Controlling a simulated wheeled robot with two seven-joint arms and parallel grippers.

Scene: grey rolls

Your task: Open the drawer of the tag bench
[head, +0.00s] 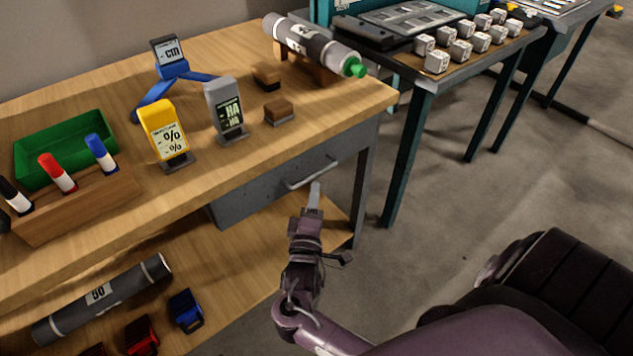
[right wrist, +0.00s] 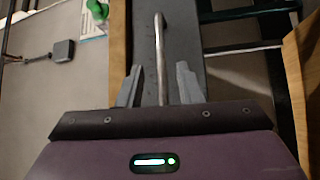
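The tag bench (head: 225,185) is a wooden table with a grey drawer (head: 262,192) under the right part of its top. The drawer looks shut. A silver bar handle (head: 313,174) runs along its front, and the handle also shows in the right wrist view (right wrist: 160,55). My right gripper (head: 315,190) is at the handle, pointing at the drawer front. In the right wrist view its two fingers (right wrist: 158,85) are apart, one on each side of the bar, with gaps visible. My left gripper is not in view.
Tag stands, a green tray (head: 27,149), a marker block (head: 85,206) and a grey roll (head: 300,38) stand on the top. The lower shelf (head: 230,272) holds another roll (head: 102,299) and small red and blue items. A teal-legged table (head: 405,150) stands close to the right.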

